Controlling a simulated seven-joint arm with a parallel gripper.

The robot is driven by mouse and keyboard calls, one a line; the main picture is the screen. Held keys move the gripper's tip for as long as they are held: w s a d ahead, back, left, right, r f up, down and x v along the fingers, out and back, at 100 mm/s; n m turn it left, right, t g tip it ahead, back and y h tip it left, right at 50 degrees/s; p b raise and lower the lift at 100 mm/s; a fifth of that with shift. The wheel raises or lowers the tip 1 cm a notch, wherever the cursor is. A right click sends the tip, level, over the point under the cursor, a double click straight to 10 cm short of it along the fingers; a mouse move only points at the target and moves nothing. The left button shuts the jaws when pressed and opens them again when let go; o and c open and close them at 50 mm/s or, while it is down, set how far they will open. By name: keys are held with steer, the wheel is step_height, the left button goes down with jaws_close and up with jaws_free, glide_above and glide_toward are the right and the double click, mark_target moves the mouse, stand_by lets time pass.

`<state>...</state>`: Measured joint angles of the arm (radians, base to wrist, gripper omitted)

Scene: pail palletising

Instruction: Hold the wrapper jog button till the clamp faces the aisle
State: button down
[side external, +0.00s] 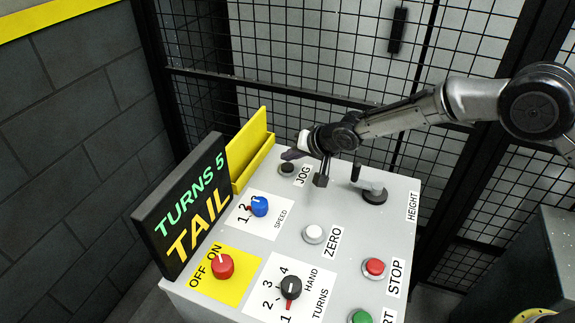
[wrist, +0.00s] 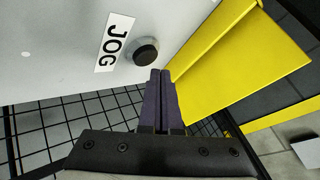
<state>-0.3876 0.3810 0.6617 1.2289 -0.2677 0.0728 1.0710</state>
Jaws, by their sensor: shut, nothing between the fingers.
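The jog button (side external: 287,169) is a black round button at the back of the grey panel, beside its JOG label (side external: 303,175). In the wrist view the jog button (wrist: 146,51) sits in a grey ring just beyond my fingertips. My gripper (side external: 290,154) is shut and empty, its dark fingers side by side. The fingertips (wrist: 161,73) appear close to the button; I cannot tell whether they touch it. The display (side external: 187,207) reads TURNS 5 and TAIL. The wrapper and its clamp are not in view.
A yellow holder (side external: 254,161) stands left of the jog button, close to my fingers. A black height crank (side external: 374,192) rises to the right. Mesh fencing stands behind.

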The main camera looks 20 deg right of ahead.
steer(key=shift+f, duration=0.15)
steer(key=shift+f, duration=0.3)
